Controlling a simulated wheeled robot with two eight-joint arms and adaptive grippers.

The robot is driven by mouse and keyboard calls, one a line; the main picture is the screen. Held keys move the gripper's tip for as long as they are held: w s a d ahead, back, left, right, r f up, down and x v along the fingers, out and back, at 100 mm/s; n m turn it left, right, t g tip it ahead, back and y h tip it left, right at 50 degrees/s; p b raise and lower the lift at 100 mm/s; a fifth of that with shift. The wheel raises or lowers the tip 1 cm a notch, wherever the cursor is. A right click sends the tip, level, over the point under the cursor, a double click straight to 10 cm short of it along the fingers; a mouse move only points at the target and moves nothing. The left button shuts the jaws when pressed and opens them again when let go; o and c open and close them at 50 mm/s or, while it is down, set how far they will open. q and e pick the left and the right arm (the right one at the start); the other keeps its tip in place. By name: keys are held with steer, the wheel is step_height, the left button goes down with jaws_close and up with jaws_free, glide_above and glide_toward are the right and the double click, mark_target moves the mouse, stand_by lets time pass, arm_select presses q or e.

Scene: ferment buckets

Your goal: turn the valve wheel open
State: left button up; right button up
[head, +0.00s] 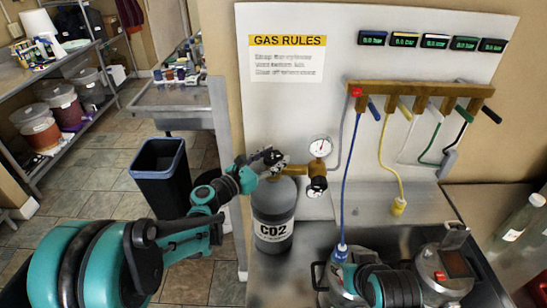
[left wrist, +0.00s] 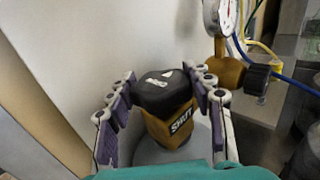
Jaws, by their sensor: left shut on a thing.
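The valve wheel (left wrist: 165,92) is a dark, faceted knob with a white mark on its top, on a brass valve body with a black "SHUT" label (left wrist: 181,121). My left gripper (left wrist: 166,90) is shut on the wheel, with purple-padded fingers on both sides of it. In the head view my left gripper (head: 268,160) is at the top of the grey CO2 cylinder (head: 273,212), and its fingers largely hide the wheel. A black and teal part of my right arm shows at the bottom; whether its gripper (head: 398,288) is open is unclear.
A round gauge (head: 320,147) and a black knob (head: 317,185) sit on the brass regulator just right of the wheel. A white backboard (head: 225,28) stands close behind. Blue and yellow hoses hang from a brass manifold (head: 420,88). Metal kegs (head: 437,265) stand at the lower right.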

arm_select(q)
steer(key=o, duration=1.2)
steer(key=shift+c, duration=0.2)
steer(key=v, duration=1.2)
